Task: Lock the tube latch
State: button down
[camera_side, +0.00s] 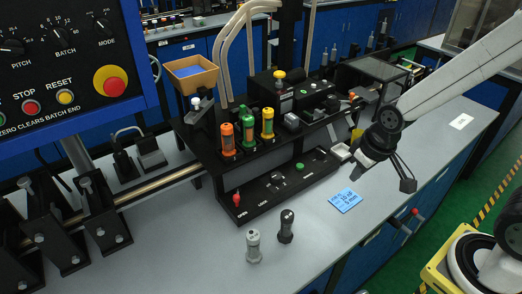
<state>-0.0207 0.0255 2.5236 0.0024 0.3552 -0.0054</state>
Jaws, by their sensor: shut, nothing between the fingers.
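A small lever with a red knob (236,199) stands upright near the left end of the black front panel (262,212), with small lettering beside it that seems to read OPEN and LOCK. It looks like the tube latch. Behind it, an orange tube (228,138), a green tube (248,130) and a yellow-topped tube (267,123) stand upright in the black fixture. My gripper (408,186) is shut and empty, pointing down at the right, beyond the blue card. It is well apart from the lever and touches nothing that I can see.
A grey cylinder (253,246) and a dark cylinder (286,227) stand on the bench in front of the panel. A blue card (345,200) lies to their right. A control box (75,55) fills the upper left. The front bench is mostly clear.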

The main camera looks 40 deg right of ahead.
jog(key=w+a+n+y, duration=0.1)
jog(key=w+a+n, duration=0.4)
jog(key=w+a, duration=1.2)
jog(key=a, duration=0.3)
jog(key=shift+t+y, duration=0.4)
jog(key=shift+f, duration=0.1)
jog(key=shift+x, duration=4.95)
